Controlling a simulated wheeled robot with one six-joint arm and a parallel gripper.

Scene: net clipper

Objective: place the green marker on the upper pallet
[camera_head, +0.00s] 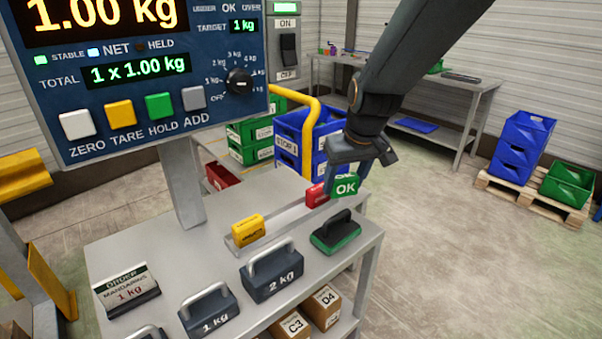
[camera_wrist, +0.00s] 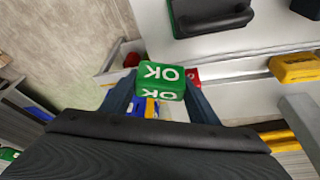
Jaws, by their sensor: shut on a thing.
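The green marker, labelled OK (camera_head: 345,187), is held between the fingers of my gripper (camera_head: 352,165) at the right end of the scale table. In the wrist view the marker (camera_wrist: 160,78) sits between the two fingertips (camera_wrist: 158,88), its OK upside down. I cannot tell whether the green marker touches the table. One wooden pallet (camera_head: 545,207) shows on the floor at right, under blue and green crates; I cannot tell whether it is the upper one.
A yellow marker (camera_head: 248,229) lies on the pale rack strip. A green eraser-like block (camera_head: 336,232) and the 2 kg weight (camera_head: 271,272) stand in front. The display panel (camera_head: 150,75) rises at left. Blue crates (camera_head: 305,138) stand behind the table. The floor between table and pallet is clear.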

